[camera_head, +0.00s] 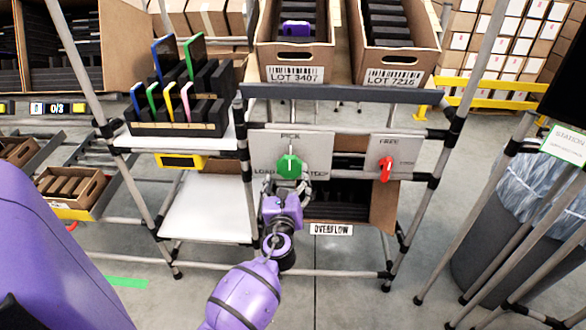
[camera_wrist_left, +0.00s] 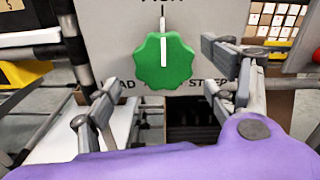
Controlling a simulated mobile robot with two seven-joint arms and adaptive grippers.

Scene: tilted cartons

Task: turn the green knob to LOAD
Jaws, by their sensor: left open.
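The green knob (camera_head: 289,166) is mounted on a grey panel (camera_head: 318,145) of the rack. PICK is printed above it, LOAD to its left and a partly hidden word ending in STEP to its right. In the left wrist view the scalloped knob (camera_wrist_left: 150,62) has a white line pointing straight up, toward PICK. My left gripper (camera_head: 286,190) is just below and in front of the knob. In the left wrist view its open fingers (camera_wrist_left: 162,88) are spread to the lower left and right of the knob, with nothing between them. My right gripper is not in view.
A red switch (camera_head: 386,168) sits on another panel to the right. Above are cartons labelled LOT 3407 (camera_head: 293,76) and LOT 7216 (camera_head: 393,76). A black rack of coloured plates (camera_head: 175,129) stands left. Below right is a carton (camera_head: 384,205) above an OVERFLOW label. Rack posts flank the panels.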

